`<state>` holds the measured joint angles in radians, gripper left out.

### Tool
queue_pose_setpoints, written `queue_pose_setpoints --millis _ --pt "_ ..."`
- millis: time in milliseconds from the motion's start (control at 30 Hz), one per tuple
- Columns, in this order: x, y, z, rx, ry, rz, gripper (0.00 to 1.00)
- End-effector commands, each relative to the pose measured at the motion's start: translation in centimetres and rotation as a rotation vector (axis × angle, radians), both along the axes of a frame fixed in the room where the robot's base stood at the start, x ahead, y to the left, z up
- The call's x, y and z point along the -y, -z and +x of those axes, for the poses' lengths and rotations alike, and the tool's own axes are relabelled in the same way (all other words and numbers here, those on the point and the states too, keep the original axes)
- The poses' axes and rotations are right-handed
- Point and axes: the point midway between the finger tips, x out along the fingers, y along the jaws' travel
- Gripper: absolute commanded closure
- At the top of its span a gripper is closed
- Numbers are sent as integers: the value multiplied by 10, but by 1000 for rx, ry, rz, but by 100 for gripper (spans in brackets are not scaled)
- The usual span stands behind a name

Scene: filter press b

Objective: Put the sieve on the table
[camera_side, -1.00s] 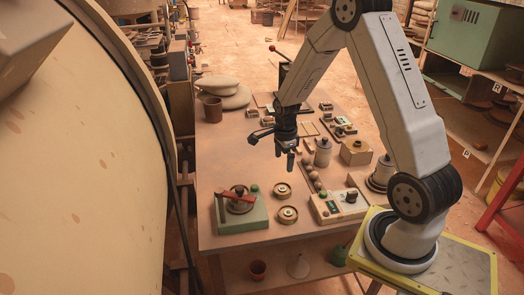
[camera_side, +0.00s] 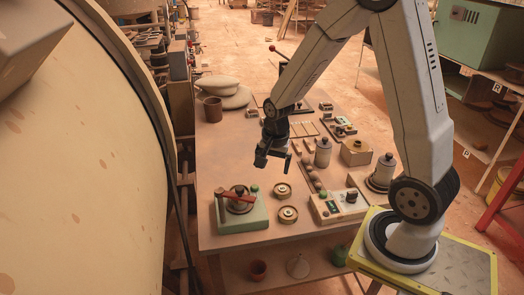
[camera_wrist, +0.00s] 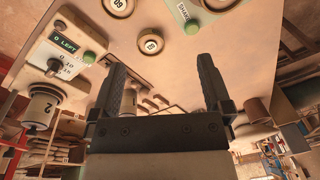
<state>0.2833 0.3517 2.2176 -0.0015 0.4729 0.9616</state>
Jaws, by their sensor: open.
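My gripper (camera_side: 273,160) is open and empty, above the table (camera_side: 228,160), apart from everything on it. Its two dark fingers (camera_wrist: 162,75) show spread in the wrist view. A green device (camera_side: 257,216) at the table's front left carries a round pan (camera_side: 238,207) with a red bar (camera_side: 232,194) across it; this pan may be the sieve. Two small round rimmed discs lie right of it, one farther back (camera_side: 283,191) and one nearer (camera_side: 288,214). In the wrist view the discs carry numbers (camera_wrist: 152,43), and the green device (camera_wrist: 192,20) is partly cut off.
A control box (camera_side: 340,206) with a green button stands right of the discs. The left middle of the table is clear.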

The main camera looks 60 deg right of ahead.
Motion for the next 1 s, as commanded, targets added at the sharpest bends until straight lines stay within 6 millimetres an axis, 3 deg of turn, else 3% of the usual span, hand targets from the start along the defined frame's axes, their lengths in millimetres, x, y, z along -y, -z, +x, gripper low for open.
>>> queue_pose_setpoints --millis 300,600,767,1000 --pt "-59 -23 -30 53 -625 -77 0" --pt "-94 -34 -59 93 -1107 -155 0" --pt "-101 -35 -66 100 -1215 -175 0" --pt "-102 -35 -68 100 -1234 -179 0"
